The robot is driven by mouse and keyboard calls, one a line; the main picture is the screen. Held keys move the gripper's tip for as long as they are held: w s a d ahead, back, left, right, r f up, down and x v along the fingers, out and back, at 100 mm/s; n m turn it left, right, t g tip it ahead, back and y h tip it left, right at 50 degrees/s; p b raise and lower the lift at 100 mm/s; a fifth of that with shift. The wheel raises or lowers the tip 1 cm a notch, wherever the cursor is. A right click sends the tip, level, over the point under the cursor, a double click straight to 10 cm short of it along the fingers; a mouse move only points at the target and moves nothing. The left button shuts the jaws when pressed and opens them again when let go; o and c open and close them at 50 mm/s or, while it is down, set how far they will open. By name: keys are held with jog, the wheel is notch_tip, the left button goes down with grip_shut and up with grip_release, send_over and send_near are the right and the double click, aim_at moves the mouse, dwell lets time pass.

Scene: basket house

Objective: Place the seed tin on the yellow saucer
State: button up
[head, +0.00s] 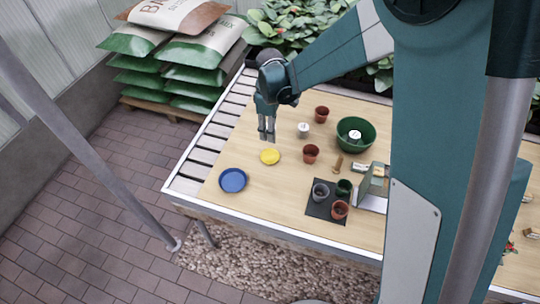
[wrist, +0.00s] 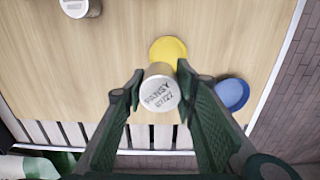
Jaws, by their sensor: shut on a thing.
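The seed tin (wrist: 161,92), a small metal tin with a pale lid lettered "PANSY", is between the fingers of my gripper (wrist: 158,82) in the wrist view. My gripper is shut on it. In the head view my gripper (head: 266,136) points down, above and slightly left of the yellow saucer (head: 270,156); I cannot make out the tin there. In the wrist view the yellow saucer (wrist: 167,47) lies just beyond the tin, which overlaps its near edge in the picture. The visible part of the saucer is empty.
A blue saucer (head: 232,180) lies at front left. A second tin (head: 303,130) stands right of my gripper, near terracotta pots (head: 311,153) and a green bowl (head: 355,122) holding a pale-topped item. A dark mat (head: 318,208) with several pots is at the front.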

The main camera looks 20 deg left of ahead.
jog(key=shift+s+d, duration=0.35)
jog(key=shift+s, duration=0.55)
send_over(270, 156)
jog(key=shift+w+f+b, duration=0.1)
jog(key=shift+f+b, duration=0.35)
jog(key=shift+f, duration=2.65)
jog(key=shift+f+b, duration=0.3)
jog(key=shift+f, duration=1.6)
jog(key=shift+f, duration=0.15)
jog(key=o, duration=0.9)
